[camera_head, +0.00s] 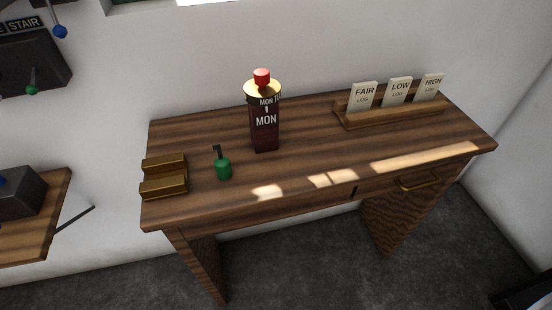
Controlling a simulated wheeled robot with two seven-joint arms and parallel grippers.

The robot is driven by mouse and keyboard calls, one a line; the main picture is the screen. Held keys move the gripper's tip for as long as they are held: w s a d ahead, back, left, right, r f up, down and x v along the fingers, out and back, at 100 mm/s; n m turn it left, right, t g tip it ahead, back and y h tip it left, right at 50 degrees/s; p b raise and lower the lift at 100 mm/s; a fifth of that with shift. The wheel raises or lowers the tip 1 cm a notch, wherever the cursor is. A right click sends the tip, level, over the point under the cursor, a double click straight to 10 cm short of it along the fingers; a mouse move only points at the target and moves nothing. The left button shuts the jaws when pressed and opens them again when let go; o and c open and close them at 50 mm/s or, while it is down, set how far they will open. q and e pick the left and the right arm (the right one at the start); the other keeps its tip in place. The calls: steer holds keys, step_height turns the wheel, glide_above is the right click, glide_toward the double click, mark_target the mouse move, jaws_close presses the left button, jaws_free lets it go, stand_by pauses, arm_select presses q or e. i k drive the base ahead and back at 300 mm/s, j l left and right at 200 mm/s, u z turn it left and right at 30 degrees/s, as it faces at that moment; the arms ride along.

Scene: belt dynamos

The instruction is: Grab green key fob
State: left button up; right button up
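Neither of my grippers is in view.
The brass block (164,177) is close beside the fob. A dark red calendar piece (264,124) reading MON stands right of it. A wooden rack (393,115) holds cards at the back right. The desk's right front is clear. A shelf (45,232) is at lower left.

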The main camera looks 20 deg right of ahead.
mark_target(222, 164)
steer(key=j+z, duration=0.2)
steer(key=j, duration=0.5)
steer(key=j+z, duration=0.2)
steer(key=j, duration=0.5)
steer(key=j+z, duration=0.2)
steer(key=j, duration=0.45)
steer(key=k+j+z, duration=0.2)
steer(key=j, duration=0.45)
steer(key=i+j, duration=0.05)
